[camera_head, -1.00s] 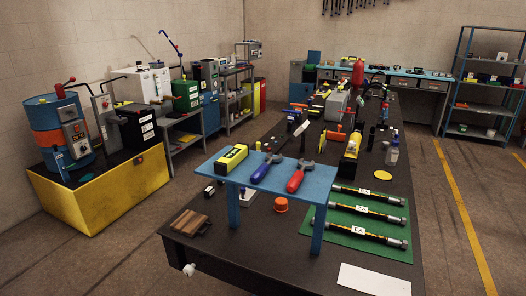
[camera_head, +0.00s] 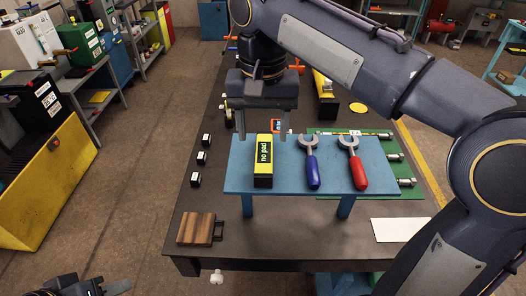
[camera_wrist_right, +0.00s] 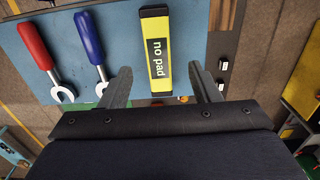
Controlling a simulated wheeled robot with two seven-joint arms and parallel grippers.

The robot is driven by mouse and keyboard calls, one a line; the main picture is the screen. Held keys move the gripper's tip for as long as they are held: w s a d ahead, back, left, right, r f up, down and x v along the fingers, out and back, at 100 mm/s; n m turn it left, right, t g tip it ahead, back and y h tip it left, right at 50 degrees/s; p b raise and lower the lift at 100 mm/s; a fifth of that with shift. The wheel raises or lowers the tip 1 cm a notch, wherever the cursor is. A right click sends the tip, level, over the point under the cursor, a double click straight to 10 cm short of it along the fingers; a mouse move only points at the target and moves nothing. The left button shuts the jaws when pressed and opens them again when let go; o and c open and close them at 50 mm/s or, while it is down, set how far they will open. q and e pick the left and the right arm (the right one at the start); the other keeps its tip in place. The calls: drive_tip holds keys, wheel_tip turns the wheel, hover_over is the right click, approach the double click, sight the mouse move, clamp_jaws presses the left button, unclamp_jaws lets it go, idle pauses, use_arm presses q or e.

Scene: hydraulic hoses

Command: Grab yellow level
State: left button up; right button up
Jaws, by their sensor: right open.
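The yellow level (camera_head: 264,178), with a black label reading "no pad", lies on the blue raised shelf (camera_head: 240,183). It also shows in the right wrist view (camera_wrist_right: 157,82). My right gripper (camera_head: 266,136) is open at the level's far end. In the right wrist view its fingertips (camera_wrist_right: 160,70) appear on either side of the level, with gaps; whether they are down at its height is hard to tell. My left gripper (camera_head: 112,288) shows only partly at the bottom left, far from the level.
A blue-handled wrench (camera_head: 312,170) and a red-handled wrench (camera_head: 357,172) lie right of the level on the shelf. Small black-and-white blocks (camera_head: 201,159) and a wooden block (camera_head: 196,228) are on the dark table to the left. A white sheet (camera_head: 400,230) lies right.

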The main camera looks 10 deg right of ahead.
sight(264, 152)
drive_tip(key=f, duration=0.5)
drive_tip(key=shift+w+d+f, duration=0.2)
drive_tip(key=shift+w+f, duration=0.1)
drive_tip(key=shift+c, duration=0.2)
drive_tip(key=c, duration=1.1)
drive_tip(key=shift+r, duration=0.1)
